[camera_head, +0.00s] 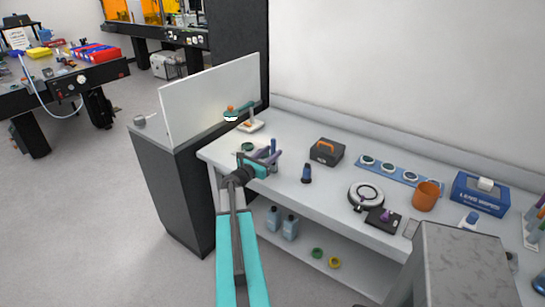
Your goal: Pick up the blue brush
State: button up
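A small dark blue upright item with a black lower part (306,173) stands on the white bench, right of my gripper; it may be the blue brush, but it is too small to be sure. My gripper (273,155) is over the left part of the bench, at the end of my teal arm. Its two purple-grey fingers look apart. A slim blue upright piece (273,145) shows at the fingertips; I cannot tell whether it is between them or behind them.
The bench (325,189) also holds a black case with an orange handle (326,151), a blue strip of round pieces (388,171), a white ring device (366,195), an orange-brown cup (426,195) and a blue box (480,193). A white panel (212,98) stands at left.

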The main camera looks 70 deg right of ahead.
jog(key=shift+d, duration=0.15)
jog(key=p+x, duration=0.3)
jog(key=x, duration=0.2)
jog(key=shift+s+f, duration=0.1)
jog(key=shift+f, duration=0.05)
dwell(0.5)
dwell(0.4)
grip_shut()
